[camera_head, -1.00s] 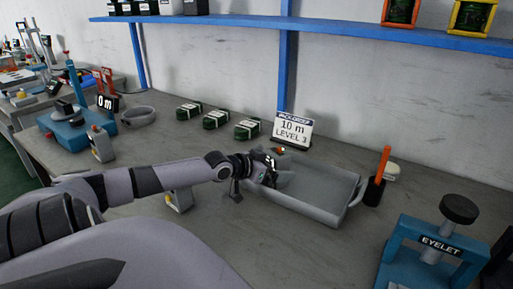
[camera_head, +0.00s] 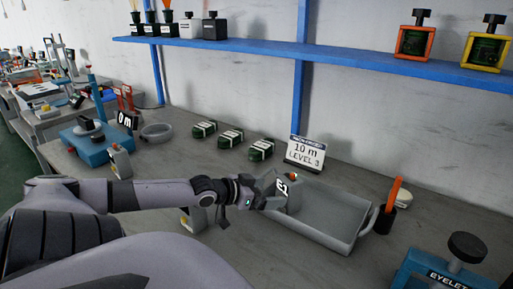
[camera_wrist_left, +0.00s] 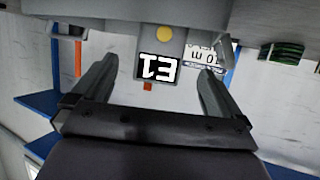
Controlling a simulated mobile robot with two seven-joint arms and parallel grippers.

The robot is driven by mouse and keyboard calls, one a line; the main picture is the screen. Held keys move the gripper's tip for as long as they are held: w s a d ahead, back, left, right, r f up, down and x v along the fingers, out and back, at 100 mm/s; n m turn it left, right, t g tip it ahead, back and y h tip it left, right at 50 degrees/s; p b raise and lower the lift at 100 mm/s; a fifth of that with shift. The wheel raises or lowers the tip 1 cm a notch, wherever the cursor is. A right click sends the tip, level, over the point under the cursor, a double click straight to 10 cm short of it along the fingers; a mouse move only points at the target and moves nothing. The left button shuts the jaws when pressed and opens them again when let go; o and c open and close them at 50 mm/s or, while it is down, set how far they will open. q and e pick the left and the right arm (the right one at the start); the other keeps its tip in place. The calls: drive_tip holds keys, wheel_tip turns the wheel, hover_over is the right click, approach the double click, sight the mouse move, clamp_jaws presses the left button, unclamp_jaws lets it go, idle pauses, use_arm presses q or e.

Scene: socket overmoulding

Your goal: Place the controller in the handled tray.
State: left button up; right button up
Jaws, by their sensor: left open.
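My left gripper (camera_head: 262,194) is at the tray's left end, beside the controller. In the left wrist view its fingers (camera_wrist_left: 158,72) are spread wide, with the controller between and beyond their tips and clear space on both sides. My right gripper is not in view.
A sign reading "10 m LEVEL 3" (camera_head: 305,152) stands behind the tray. An orange tool in a dark holder (camera_head: 385,218) stands at its right. A grey box (camera_head: 193,219) is partly behind my left arm. Several green coils (camera_head: 231,138) lie at the back. The tray's right part is empty.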

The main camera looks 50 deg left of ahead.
use_arm(q)
drive_tip(key=shift+p+v, duration=0.8)
drive_tip(key=shift+v, duration=0.8)
